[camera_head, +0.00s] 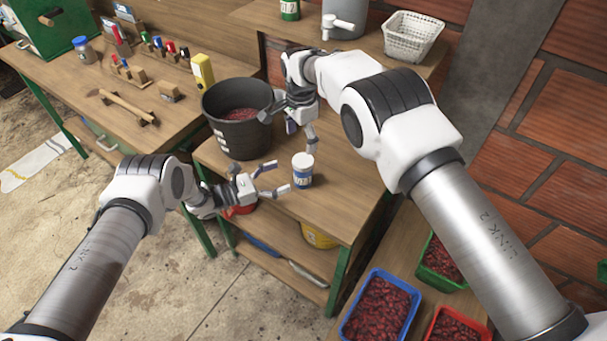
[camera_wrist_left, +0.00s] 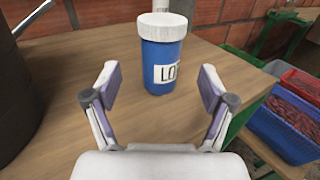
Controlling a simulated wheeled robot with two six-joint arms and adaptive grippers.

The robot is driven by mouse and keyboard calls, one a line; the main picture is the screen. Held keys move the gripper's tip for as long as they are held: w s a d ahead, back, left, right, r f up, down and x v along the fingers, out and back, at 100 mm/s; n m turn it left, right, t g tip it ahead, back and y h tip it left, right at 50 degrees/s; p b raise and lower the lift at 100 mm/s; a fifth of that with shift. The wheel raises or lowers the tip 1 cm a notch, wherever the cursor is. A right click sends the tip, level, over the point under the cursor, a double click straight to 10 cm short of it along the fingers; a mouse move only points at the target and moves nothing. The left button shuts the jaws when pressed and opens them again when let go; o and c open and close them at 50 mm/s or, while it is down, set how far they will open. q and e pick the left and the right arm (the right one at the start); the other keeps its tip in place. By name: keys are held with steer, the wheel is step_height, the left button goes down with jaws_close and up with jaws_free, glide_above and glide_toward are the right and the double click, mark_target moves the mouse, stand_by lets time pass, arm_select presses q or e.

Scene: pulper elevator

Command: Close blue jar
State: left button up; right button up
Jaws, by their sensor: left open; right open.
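The blue jar (camera_head: 302,180) stands upright on the wooden table, with a white label and a white lid (camera_head: 303,159) on its top. In the left wrist view the jar (camera_wrist_left: 155,65) stands just beyond and between the fingers, with the lid (camera_wrist_left: 162,26) on it; whether it is screwed tight cannot be told. My left gripper (camera_head: 276,179) is open beside the jar, its fingers pointing at it and not gripping it. My right gripper (camera_head: 301,136) is open above and behind the lid, pointing down. Whether it touches the lid cannot be told.
A black bucket (camera_head: 222,132) of red cherries stands left of the jar. A yellow container (camera_head: 202,70) stands behind it. Blue (camera_head: 352,322), green (camera_head: 424,268) and red (camera_head: 436,331) crates of cherries sit lower right. The table's front edge is close to the jar.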

mark_target(298, 171)
arm_select(q)
steer(key=x, duration=0.6)
steer(key=shift+s, duration=0.1)
arm_select(e)
steer(key=shift+d, duration=0.25)
arm_select(q)
steer(key=shift+w+d, duration=0.3)
steer(key=shift+d, duration=0.3)
arm_select(e)
steer(key=shift+a, duration=0.1)
arm_select(q)
steer(key=shift+w+d, duration=0.15)
steer(key=shift+d, duration=0.1)
arm_select(e)
steer(key=shift+w+d+f, duration=0.1)
steer(key=shift+d, duration=0.1)
